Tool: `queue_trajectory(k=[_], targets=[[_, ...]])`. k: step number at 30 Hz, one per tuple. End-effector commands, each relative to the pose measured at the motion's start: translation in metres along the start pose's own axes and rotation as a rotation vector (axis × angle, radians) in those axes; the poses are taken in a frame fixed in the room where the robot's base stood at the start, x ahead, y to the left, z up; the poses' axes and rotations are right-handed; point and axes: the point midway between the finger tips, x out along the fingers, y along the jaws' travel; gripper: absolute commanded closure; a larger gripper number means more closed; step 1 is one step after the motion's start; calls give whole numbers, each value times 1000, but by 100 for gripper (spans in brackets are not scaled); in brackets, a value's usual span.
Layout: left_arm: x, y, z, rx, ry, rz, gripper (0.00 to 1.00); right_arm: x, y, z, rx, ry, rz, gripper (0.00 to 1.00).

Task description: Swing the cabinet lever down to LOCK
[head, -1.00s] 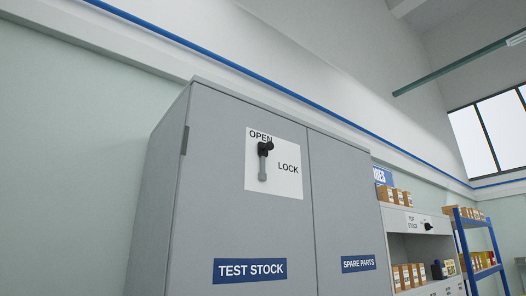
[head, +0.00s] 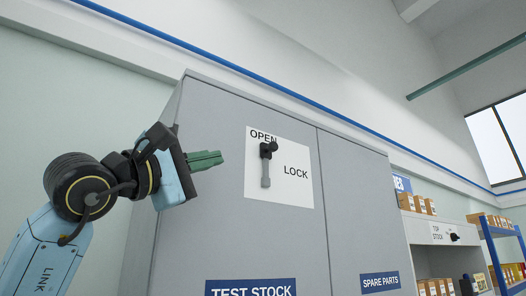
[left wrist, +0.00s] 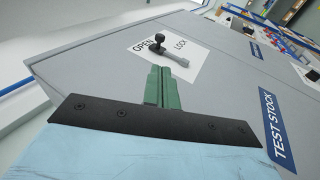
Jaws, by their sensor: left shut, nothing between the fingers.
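The cabinet lever (head: 266,172) is a grey bar with a black knob (head: 268,149) at its upper end, on a white plate (head: 298,165) on the grey cabinet's left door. The knob is just below the word OPEN; LOCK is printed to the right of the bar. My left gripper (head: 215,158), with green fingers, is shut and empty, left of the plate and apart from the lever in the head view. In the left wrist view the lever (left wrist: 178,56) shows beyond the shut fingertips (left wrist: 163,88). My right gripper is not in view.
The grey cabinet (head: 225,220) bears TEST STOCK (head: 250,288) and SPARE PARTS (head: 380,282) labels. To its right stand a shelf unit (head: 430,232) with brown boxes and a blue rack (head: 490,250). The door front around the lever is clear.

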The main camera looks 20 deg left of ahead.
Motion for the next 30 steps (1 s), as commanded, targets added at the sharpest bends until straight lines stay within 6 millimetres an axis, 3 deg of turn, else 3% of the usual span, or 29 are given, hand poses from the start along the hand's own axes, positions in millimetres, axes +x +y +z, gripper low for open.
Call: queue_trajectory(k=[8,13,30], targets=[[1,0,0,-2,-1,0,100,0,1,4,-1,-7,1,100],[13,0,1,-7,-4,-1,100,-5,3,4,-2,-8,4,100],[123,2,2,-6,-4,-2,100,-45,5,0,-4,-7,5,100]])
